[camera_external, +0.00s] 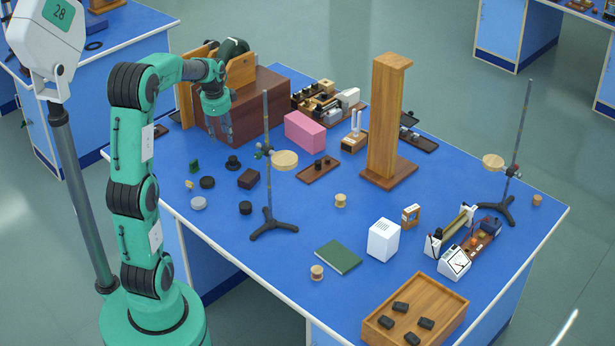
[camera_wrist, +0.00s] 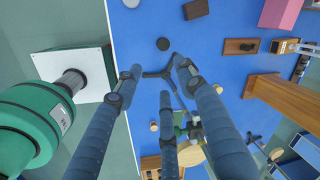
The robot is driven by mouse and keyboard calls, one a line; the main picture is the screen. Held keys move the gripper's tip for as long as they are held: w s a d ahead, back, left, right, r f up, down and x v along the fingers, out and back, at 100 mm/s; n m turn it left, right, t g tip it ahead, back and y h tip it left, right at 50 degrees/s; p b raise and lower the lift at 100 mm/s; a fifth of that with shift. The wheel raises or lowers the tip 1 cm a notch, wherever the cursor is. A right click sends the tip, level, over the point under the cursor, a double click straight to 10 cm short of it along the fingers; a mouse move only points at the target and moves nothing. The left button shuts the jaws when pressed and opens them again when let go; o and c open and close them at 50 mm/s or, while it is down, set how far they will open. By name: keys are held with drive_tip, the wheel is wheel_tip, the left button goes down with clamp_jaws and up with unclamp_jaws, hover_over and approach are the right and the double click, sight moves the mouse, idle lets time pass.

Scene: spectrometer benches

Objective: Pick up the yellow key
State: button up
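A small yellow piece (camera_external: 189,184), likely the yellow key, lies on the blue bench near its left edge in the external view. It is too small there to make out its shape. I cannot find it in the wrist view. My gripper (camera_external: 224,130) hangs in the air in front of the dark red-brown box, above and to the right of the yellow piece in the picture. In the wrist view my gripper's bluish fingers (camera_wrist: 158,75) are spread apart with nothing between them.
Near the yellow piece lie a green piece (camera_external: 194,166), a grey disc (camera_external: 198,203) and black discs (camera_external: 207,182). The red-brown box (camera_external: 262,110) stands behind. A tripod stand (camera_external: 268,185) rises to the right, also visible in the wrist view (camera_wrist: 158,74).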

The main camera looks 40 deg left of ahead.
drive_tip(key=w+a+f+m+g, duration=0.1)
drive_tip(key=w+a+f+m, duration=0.15)
drive_tip(key=a+f, duration=0.9)
drive_tip(key=m+h, duration=0.1)
drive_tip(key=m, duration=0.2)
hover_over(188, 182)
wheel_tip(188, 182, down, 11)
drive_tip(key=shift+a+f+g+b, duration=0.1)
drive_tip(key=shift+g+b, duration=0.3)
drive_tip(key=shift+f, duration=0.15)
drive_tip(key=shift+f+b, duration=0.7)
drive_tip(key=shift+f, duration=3.45)
drive_tip(key=shift+f, duration=0.1)
drive_tip(key=shift+f+b, duration=0.7)
drive_tip(key=shift+f, duration=1.8)
